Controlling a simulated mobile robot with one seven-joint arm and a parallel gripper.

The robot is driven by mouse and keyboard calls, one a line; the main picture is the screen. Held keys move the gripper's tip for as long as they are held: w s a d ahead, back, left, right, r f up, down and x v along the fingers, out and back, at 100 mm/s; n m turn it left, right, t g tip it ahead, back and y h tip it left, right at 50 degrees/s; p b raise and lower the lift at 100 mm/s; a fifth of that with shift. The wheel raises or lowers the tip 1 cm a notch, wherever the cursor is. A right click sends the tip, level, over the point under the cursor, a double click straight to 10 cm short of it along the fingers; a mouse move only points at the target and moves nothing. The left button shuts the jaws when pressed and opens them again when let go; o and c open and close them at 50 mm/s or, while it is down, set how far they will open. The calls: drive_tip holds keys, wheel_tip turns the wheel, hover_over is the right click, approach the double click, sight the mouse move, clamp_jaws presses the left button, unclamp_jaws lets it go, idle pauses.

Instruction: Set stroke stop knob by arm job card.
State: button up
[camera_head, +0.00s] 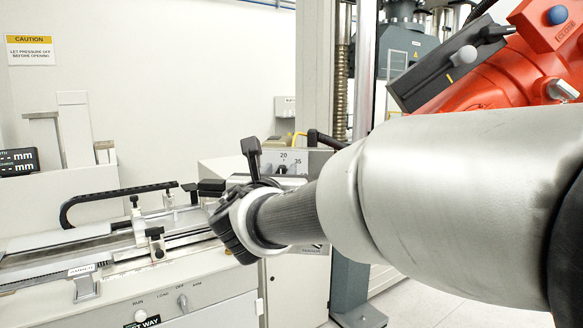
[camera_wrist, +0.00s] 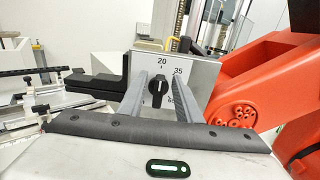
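The stroke stop knob (camera_wrist: 157,91) is black, on a grey dial panel (camera_wrist: 200,72) with the marks 20, 35 and a third one partly hidden. Its handle stands roughly upright, and a small white mark shows near its top, on the side of 20. My gripper (camera_wrist: 163,80) is open, with one grey finger on each side of the knob in the wrist view. I cannot tell whether the fingers touch it. No job card can be made out.
An orange-red machine arm (camera_head: 505,70) stands close at the right. A black block (camera_wrist: 102,82) sits left of the panel. A bench with a rail and black handle (camera_head: 115,195) is at the left, with a switch panel (camera_head: 160,305) below. A metal column (camera_head: 363,70) rises behind.

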drive_tip(key=shift+w, duration=0.25)
clamp_jaws()
drive_tip(key=shift+d+f+b, duration=0.1)
drive_tip(key=shift+b, duration=0.3)
